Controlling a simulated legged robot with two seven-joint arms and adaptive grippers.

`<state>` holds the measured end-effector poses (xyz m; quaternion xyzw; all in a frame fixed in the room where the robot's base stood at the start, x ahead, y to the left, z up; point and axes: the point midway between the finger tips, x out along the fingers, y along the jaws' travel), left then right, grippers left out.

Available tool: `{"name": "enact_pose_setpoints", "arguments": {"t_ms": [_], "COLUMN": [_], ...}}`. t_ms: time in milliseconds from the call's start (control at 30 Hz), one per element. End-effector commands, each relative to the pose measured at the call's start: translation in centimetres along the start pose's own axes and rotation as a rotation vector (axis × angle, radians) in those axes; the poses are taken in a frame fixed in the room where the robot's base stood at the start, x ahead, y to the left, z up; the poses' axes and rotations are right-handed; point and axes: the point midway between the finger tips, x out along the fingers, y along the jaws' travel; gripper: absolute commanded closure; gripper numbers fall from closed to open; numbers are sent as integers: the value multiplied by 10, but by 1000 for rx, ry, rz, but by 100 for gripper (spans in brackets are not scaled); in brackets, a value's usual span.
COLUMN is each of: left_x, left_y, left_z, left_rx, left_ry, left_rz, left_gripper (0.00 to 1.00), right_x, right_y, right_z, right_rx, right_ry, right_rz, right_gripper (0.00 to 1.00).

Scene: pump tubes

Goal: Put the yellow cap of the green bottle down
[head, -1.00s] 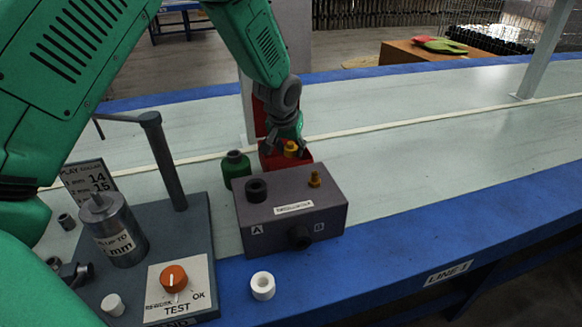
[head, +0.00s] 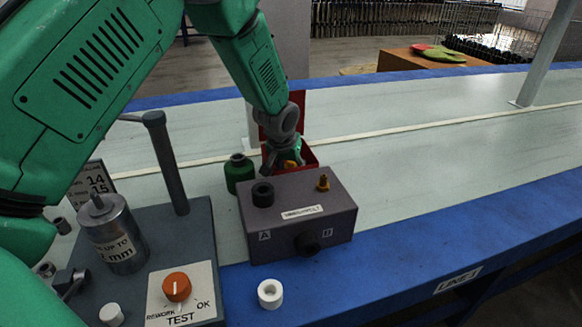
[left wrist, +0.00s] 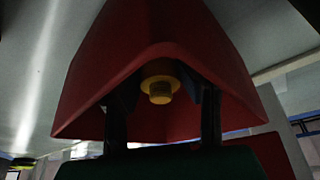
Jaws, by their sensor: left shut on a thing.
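The yellow cap (head: 290,164) is between the fingers of my left gripper (head: 284,166), which is shut on it. In the left wrist view the yellow cap (left wrist: 160,83) shows between the two dark fingers (left wrist: 163,105). The gripper is down at the red bin (head: 311,155), and the bin's red wall (left wrist: 165,30) fills much of the wrist view. Whether the cap touches the bin floor cannot be told. The green bottle (head: 239,174) stands upright just left of the bin, with no yellow cap on its neck. My right gripper is not in view.
A grey box (head: 298,218) marked A and B stands in front of the bin, with a black ring and a brass fitting on top. A white ring (head: 270,293) lies on the blue edge. A test stand (head: 180,240) is at left. The conveyor at right is clear.

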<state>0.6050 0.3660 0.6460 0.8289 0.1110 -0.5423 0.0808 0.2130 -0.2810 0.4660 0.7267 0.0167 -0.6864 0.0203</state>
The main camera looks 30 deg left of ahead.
Motion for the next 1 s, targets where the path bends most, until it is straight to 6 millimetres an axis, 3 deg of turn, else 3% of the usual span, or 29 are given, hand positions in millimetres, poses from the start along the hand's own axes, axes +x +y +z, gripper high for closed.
{"name": "enact_pose_setpoints", "arguments": {"t_ms": [33,100,633,767,1000], "left_x": [8,8,2,-18,-77], "left_y": [-8,-7,-3,-3,-2], "left_z": [10,11,12,6,2], "left_rx": [-1,0,2,3,2], "left_ry": [-22,-25,-30,-25,-16], "left_rz": [-18,-20,-17,-16,-15], "left_gripper": [64,47,47,47,47], "right_x": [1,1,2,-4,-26], "right_y": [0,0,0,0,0], "right_z": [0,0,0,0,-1], "right_rx": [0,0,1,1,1], "right_ry": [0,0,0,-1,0], "right_rz": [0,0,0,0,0], "right_gripper": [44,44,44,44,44]}}
